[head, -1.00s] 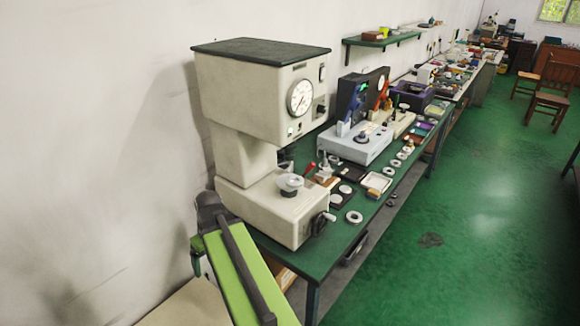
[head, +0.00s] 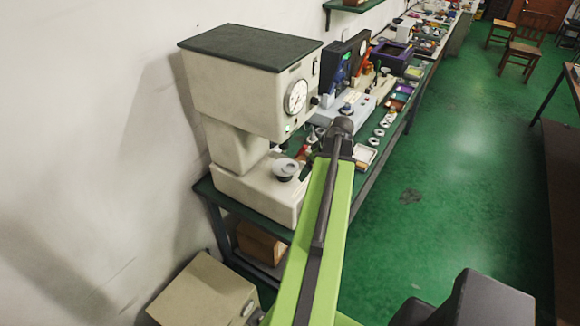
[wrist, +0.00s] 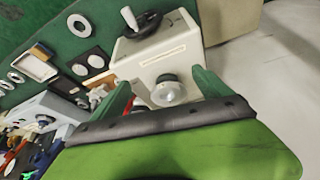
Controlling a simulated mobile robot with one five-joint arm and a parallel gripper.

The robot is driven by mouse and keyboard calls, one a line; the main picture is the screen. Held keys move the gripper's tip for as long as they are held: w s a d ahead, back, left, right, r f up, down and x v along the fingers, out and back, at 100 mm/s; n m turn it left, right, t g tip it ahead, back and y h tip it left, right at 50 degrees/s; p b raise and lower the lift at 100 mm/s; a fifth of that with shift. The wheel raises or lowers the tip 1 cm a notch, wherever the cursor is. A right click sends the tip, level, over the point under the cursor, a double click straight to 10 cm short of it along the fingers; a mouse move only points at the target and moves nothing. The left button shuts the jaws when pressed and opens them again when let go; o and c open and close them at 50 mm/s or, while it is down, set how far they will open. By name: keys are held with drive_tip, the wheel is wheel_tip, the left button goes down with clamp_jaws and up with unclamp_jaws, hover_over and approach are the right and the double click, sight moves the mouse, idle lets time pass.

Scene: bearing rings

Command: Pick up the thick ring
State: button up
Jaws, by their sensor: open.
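Several metal rings lie on the green bench; I cannot tell which is the thick one. In the wrist view one ring (wrist: 79,25) lies at the upper left, apart from the others, and another ring (wrist: 16,76) lies at the left edge. In the head view a row of rings (head: 379,132) shows on the bench beyond my arm. My gripper (wrist: 161,79) is open and empty, its two green fingers spread over the pale machine's base. No ring is between them. In the head view my arm hides part of the bench front.
A tall pale press with a dial (head: 245,80) stands at the near bench end, with a round metal platform (head: 285,169) on its base. Its lever (wrist: 130,18) sticks out in the wrist view. A framed tray (wrist: 34,66) lies beside the rings.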

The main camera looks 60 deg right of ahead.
approach(290, 166)
wheel_tip(290, 166, down, 3)
drive_tip(key=b+x, duration=0.2)
drive_tip(key=w+b+x, duration=0.1)
drive_tip(key=b+x, duration=0.2)
drive_tip(key=shift+w+d+f, duration=0.1)
drive_tip(key=shift+r, duration=0.2)
clamp_jaws()
drive_tip(key=shift+r+p, duration=0.15)
drive_tip(key=shift+p, duration=0.2)
